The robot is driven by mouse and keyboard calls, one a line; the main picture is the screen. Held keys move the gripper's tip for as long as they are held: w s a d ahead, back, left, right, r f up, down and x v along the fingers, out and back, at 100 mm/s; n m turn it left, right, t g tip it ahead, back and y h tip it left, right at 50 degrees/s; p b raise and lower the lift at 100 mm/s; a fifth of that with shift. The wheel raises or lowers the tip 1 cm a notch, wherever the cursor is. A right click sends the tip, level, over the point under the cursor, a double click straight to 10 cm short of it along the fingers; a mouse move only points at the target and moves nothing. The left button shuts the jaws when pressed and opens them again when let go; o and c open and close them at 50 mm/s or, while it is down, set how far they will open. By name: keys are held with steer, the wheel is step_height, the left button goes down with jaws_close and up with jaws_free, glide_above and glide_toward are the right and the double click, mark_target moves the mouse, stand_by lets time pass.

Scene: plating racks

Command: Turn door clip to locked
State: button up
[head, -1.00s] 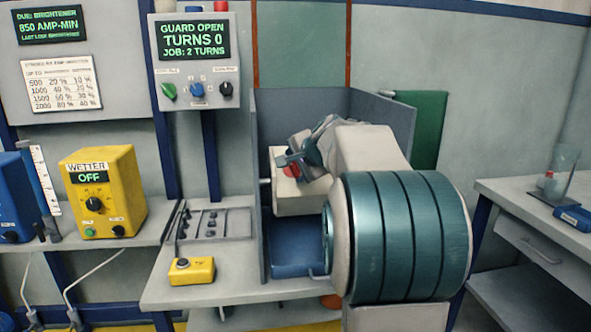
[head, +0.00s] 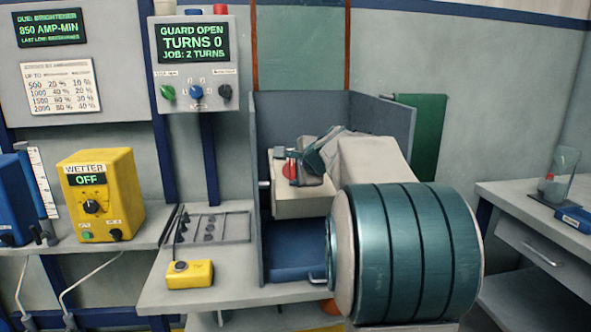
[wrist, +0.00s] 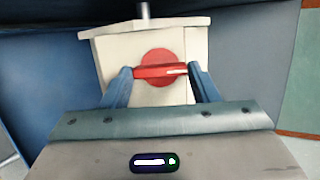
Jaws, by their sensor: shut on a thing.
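The door clip is a red bar handle (wrist: 150,71) on a round red disc (wrist: 158,53), set on the face of a cream box (wrist: 115,62). In the wrist view the bar lies about level, with a white mark toward its right end. My gripper (wrist: 160,73) has its two blue fingers at the two ends of the bar and is shut on it. In the head view the red clip (head: 290,170) is partly hidden by my gripper (head: 298,160). The cream box (head: 300,200) stands inside a blue-grey enclosure.
The enclosure walls (head: 294,112) rise behind and beside the box, with a blue tray (head: 292,262) below. A panel (head: 194,42) reads GUARD OPEN, TURNS 0, JOB: 2 TURNS. A yellow pendant (head: 189,274) lies on the bench at left.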

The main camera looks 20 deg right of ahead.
steer(key=o, duration=1)
steer(key=p+v, duration=0.1)
steer(key=v, duration=1.3)
steer(key=shift+f, duration=0.1)
steer(key=s+a+f+n+g+y+p, duration=0.1)
steer(key=s+a+f+n+g+p, duration=0.15)
steer(key=s+a+n+p, duration=0.35)
steer(key=s+a+f+n+g+y+p, duration=0.1)
steer(key=s+a+f+n+g+p, duration=0.15)
steer(key=a+n+p, duration=0.4)
steer(key=s+a+f+n+g+p, duration=0.1)
steer(key=s+a+n, duration=0.1)
steer(key=s, duration=0.2)
steer(key=s+a+f+n+g+h+p, duration=0.1)
steer(key=s+f+n+g, duration=0.1)
steer(key=s, duration=0.2)
steer(key=s+a+f+n+g+h+p, duration=0.1)
steer(key=s+a+n+p, duration=0.1)
steer(key=s, duration=0.3)
steer(key=shift+a+f+n, duration=0.35)
steer(key=shift+f+n, duration=0.05)
steer(key=shift+n, duration=0.05)
